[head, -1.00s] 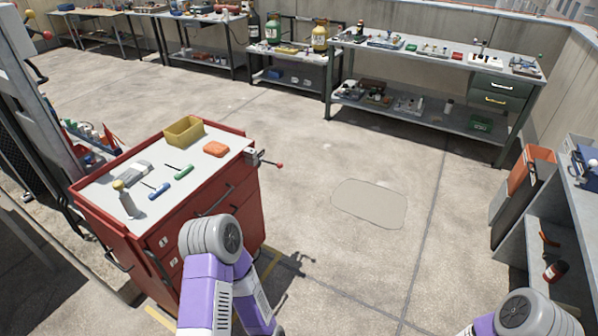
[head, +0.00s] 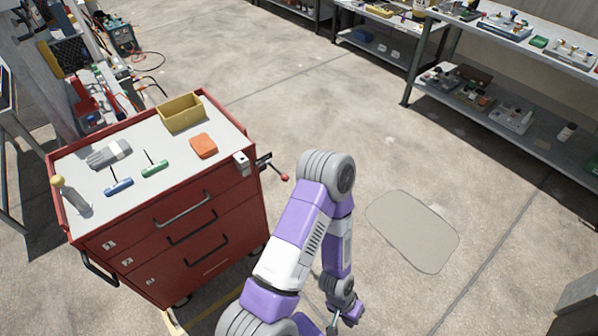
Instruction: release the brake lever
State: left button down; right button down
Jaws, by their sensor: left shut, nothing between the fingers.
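A red tool cart (head: 165,235) stands at the left, with drawers facing me. A dark lever with a red knob (head: 284,177) sticks out to the right from a pale bracket (head: 242,164) at the cart's right edge; it looks like the brake lever. My left arm comes up from the bottom, bends at a grey elbow right of the cart and hangs down. My left gripper (head: 334,326) is at the bottom edge, partly cut off, shut and empty. It is well below the lever in the picture and apart from it. My right gripper is not in view.
On the cart top lie a yellow bin (head: 181,112), an orange block (head: 204,146), grey gloves (head: 109,154), blue (head: 119,187) and green (head: 155,168) T-handled tools and a yellow-knobbed item (head: 70,194). A workbench (head: 520,45) stands at the back right.

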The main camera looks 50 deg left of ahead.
aim_at(284, 177)
jog(key=u, duration=1.05)
jog(key=i, duration=1.1)
jog(key=u, duration=1.25)
